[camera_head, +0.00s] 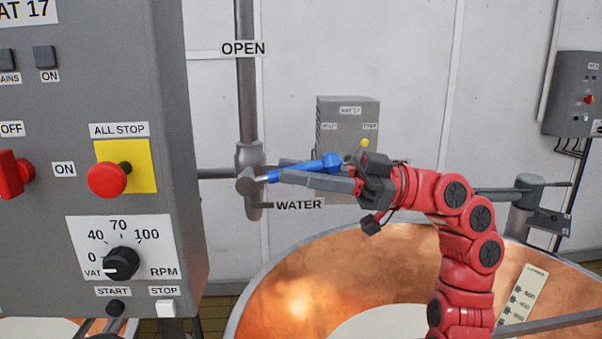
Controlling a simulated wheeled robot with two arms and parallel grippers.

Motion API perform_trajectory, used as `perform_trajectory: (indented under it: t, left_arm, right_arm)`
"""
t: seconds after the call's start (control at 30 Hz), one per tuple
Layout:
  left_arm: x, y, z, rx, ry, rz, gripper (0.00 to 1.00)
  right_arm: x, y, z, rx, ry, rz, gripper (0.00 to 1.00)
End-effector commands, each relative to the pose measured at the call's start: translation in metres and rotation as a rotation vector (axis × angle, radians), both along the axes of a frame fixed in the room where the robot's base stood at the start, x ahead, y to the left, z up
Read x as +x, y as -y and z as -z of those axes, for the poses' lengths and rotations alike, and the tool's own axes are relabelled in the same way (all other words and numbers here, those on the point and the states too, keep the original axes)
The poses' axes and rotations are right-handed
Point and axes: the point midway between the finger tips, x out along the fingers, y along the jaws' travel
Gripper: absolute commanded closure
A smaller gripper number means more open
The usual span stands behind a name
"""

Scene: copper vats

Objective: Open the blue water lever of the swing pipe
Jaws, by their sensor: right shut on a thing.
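The blue water lever (308,168) is near the middle of the view, sticking out to the right from the grey valve (250,180) on a vertical pipe. It lies nearly level, tilted slightly up toward its right end. A "WATER" label (298,205) is below it and an "OPEN" label (243,48) is higher up beside the pipe. My right gripper (300,172), on the red arm, reaches in from the right with its fingers along the lever and is shut on it. The lever's far end is partly hidden by the gripper. My left gripper is not in view.
A grey control cabinet (190,200) with a red all-stop button (107,180) fills the left side, close to the valve. An open copper vat (290,285) lies below the arm. A grey box (347,110) hangs on the wall behind.

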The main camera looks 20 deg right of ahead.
Motion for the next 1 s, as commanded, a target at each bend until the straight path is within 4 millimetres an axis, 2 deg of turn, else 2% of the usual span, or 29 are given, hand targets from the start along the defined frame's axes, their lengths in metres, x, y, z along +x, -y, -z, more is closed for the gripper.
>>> perform_trajectory:
  t: [0.03, 0.4, 0.63, 1.0]
  left_arm:
    - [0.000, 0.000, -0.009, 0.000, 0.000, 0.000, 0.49]
    - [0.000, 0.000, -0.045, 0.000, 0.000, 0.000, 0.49]
    - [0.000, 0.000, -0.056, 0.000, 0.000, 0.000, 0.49]
    - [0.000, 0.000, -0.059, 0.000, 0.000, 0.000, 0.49]
  right_arm:
    - [0.001, 0.000, -0.009, -0.037, -0.010, 0.005, 1.00]
    - [0.003, -0.007, -0.028, -0.287, -0.083, 0.004, 1.00]
    - [0.004, -0.010, -0.032, -0.383, -0.109, 0.005, 1.00]
    - [0.005, -0.012, -0.031, -0.422, -0.123, 0.003, 1.00]
